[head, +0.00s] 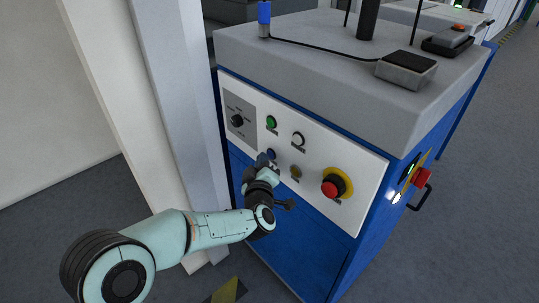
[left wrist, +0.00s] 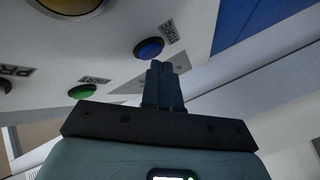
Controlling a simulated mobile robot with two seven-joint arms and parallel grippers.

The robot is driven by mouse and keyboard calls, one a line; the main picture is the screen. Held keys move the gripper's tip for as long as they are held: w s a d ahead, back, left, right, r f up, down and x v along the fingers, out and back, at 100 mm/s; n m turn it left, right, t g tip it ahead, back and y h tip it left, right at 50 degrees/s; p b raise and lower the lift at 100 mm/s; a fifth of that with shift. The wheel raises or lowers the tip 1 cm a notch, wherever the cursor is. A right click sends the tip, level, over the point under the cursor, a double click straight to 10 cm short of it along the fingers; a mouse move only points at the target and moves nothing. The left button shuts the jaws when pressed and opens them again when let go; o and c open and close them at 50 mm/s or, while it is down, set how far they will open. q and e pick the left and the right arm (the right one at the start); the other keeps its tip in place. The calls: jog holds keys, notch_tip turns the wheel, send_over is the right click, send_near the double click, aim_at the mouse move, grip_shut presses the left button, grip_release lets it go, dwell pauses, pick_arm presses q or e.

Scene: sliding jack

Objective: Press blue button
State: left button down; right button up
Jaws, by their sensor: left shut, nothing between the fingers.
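The blue button (head: 271,153) sits on the white control panel, below a green button. It also shows in the left wrist view (left wrist: 149,48), with a label beside it. My left gripper (head: 262,159) is at the panel, just beside and slightly below the blue button. In the left wrist view my fingers (left wrist: 160,66) are together and empty, their tips close to the button's lower right edge. I cannot tell whether they touch the button or panel. My right gripper is in neither view.
The panel (head: 356,207) also carries a green button (head: 271,121), a white button (head: 298,139), a small yellow one (head: 296,172), a black knob (head: 237,120) and a red emergency stop (head: 332,187). A white post (head: 180,90) stands left of the blue cabinet.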

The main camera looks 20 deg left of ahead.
pick_arm(q)
jog(key=shift+w+d, duration=0.15)
jog(key=shift+w, duration=0.2)
dwell(0.7)
jog(key=shift+s, duration=0.15)
dwell(0.3)
jog(key=shift+s+a, duration=0.3)
jog(key=shift+s, duration=0.3)
jog(key=s, duration=0.1)
jog(key=s+a, duration=0.1)
jog(key=s, duration=0.1)
jog(key=s+a+b, duration=0.1)
jog(key=shift+s, duration=0.35)
dwell(0.6)
